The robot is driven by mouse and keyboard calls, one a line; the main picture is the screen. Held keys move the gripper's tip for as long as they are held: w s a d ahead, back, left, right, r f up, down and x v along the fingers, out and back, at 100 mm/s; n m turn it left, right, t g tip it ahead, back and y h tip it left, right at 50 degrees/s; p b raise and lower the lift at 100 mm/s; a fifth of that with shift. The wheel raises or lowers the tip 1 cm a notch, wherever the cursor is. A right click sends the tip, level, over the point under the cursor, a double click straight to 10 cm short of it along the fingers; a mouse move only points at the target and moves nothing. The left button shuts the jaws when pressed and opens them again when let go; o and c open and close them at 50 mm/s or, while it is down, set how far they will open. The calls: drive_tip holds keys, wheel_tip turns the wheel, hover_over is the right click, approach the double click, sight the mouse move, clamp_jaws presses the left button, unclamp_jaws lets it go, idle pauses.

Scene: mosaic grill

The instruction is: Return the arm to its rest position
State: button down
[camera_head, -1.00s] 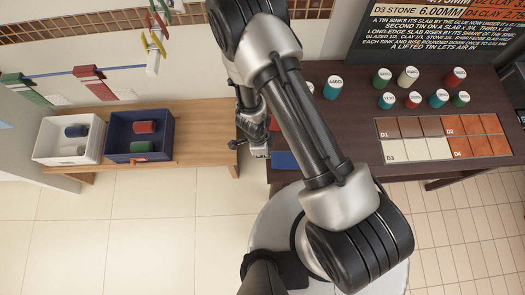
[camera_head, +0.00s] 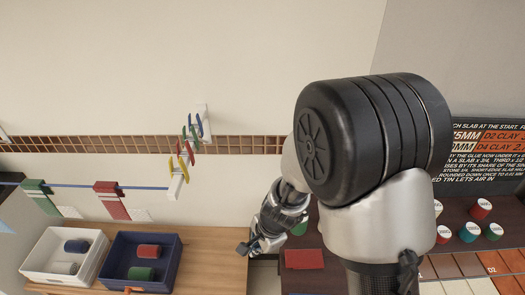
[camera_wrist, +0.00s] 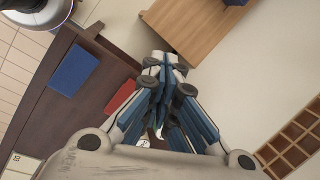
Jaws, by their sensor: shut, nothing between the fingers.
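My gripper (camera_head: 246,249) is shut and empty. In the head view it hangs at the right end of the wooden bench, beside the left edge of the dark table. In the wrist view my gripper (camera_wrist: 166,62) shows its blue-padded fingers drawn together, with nothing between the tips. My arm is bent, and its large black joint and silver link fill the right of the head view, hiding much of the dark table.
The wooden bench (camera_head: 212,262) bears a white bin (camera_head: 38,275) and a navy bin (camera_head: 108,270), each with tins inside. The dark table (camera_wrist: 38,112) carries a red pad (camera_head: 304,259), a blue pad (camera_wrist: 75,70) and several tins. Coloured clips (camera_head: 185,150) hang on the wall.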

drive_tip(key=s+d+r+n+t+b, duration=0.1)
drive_tip(key=s+d+r+n+b, duration=0.25)
drive_tip(key=r, duration=0.25)
drive_tip(key=s+d+r+n+t+b, duration=0.1)
drive_tip(key=s+d+r+n+b, duration=0.1)
drive_tip(key=s+r+n, duration=0.3)
drive_tip(key=s+d+r+n+h+b, duration=0.2)
drive_tip(key=s+d+b, duration=0.3)
drive_tip(key=s+d, duration=0.4)
drive_tip(key=shift+d+r+n+t, duration=0.4)
drive_tip(key=shift+r+n, duration=0.25)
drive_tip(key=shift+n, duration=0.2)
